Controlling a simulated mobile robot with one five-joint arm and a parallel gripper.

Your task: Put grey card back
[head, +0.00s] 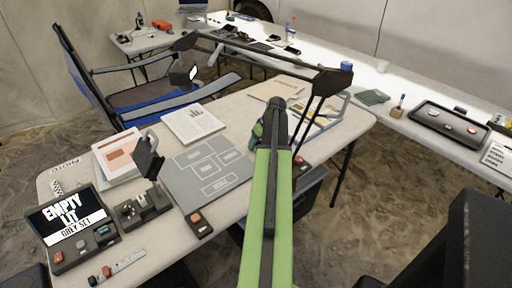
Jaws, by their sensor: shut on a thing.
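My gripper (278,112) is at the far end of my green arm, over the right part of the near table. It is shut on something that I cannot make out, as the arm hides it. I cannot pick out a separate grey card for certain. A flat grey board with white outlined boxes (184,187) lies on the table, left of my arm, and its boxes look empty.
The near table (237,104) also carries a paper stack (117,152), a chart sheet (194,122), a small black stand (149,160) and a clipboard (318,118). A folding chair (140,90) stands behind. The back table holds a black tray (450,122). Sandy floor is clear at right.

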